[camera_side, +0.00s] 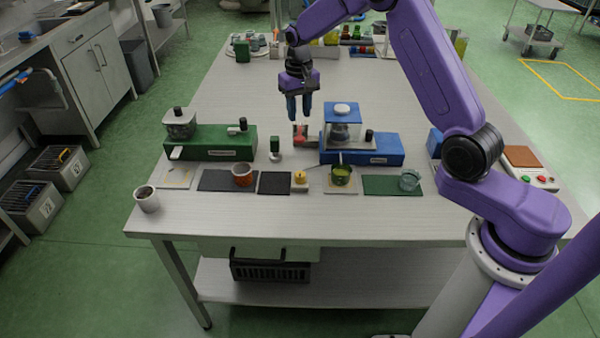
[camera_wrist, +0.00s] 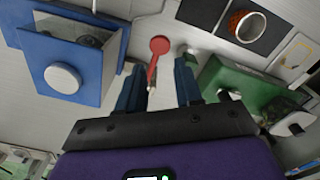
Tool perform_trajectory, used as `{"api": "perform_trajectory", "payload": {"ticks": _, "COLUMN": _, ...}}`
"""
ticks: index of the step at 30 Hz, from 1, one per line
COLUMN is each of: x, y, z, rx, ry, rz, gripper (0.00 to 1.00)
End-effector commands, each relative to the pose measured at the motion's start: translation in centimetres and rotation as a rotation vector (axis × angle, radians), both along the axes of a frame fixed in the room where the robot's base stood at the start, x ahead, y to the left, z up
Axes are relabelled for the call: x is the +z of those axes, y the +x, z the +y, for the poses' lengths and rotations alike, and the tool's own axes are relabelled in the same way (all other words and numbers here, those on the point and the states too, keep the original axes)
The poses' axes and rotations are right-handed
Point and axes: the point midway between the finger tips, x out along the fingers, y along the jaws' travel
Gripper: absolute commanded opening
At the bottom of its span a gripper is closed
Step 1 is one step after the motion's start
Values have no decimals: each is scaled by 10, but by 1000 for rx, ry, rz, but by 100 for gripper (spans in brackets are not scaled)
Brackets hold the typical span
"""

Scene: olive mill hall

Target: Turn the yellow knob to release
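The yellow knob (camera_side: 300,175) sits on a small pale block near the front middle of the table, in the side view. I cannot make it out in the wrist view. My gripper (camera_side: 299,116) points down over the table, behind and above the knob and well apart from it. Its two blue fingers are spread, with a gap between them; they also show in the wrist view (camera_wrist: 160,88). A red item with a round end and a narrow handle (camera_wrist: 159,46) lies below the gap. It shows in the side view as a red patch (camera_side: 300,133) under the fingertips.
A green machine (camera_side: 212,142) stands left and a blue machine (camera_side: 362,154) right, close to my gripper. A small green-handled tool (camera_side: 275,147) stands between them. In front are a reddish-brown cup (camera_side: 242,175), a green cup (camera_side: 342,175) and a glass (camera_side: 409,180).

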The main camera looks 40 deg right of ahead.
Motion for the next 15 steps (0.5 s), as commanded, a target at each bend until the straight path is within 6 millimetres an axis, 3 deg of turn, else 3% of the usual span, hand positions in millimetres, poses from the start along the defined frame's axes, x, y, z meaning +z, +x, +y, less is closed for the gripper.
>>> {"api": "perform_trajectory", "payload": {"ticks": 1, "x": 2, "y": -2, "z": 4, "rx": -20, "ry": -1, "rz": 0, "gripper": 52}}
{"api": "perform_trajectory", "payload": {"ticks": 2, "x": 4, "y": -4, "z": 7, "rx": -42, "ry": -1, "rz": 0, "gripper": 59}}
{"api": "perform_trajectory", "payload": {"ticks": 15, "x": 31, "y": -54, "z": 58, "rx": -582, "ry": -20, "rz": 14, "gripper": 59}}
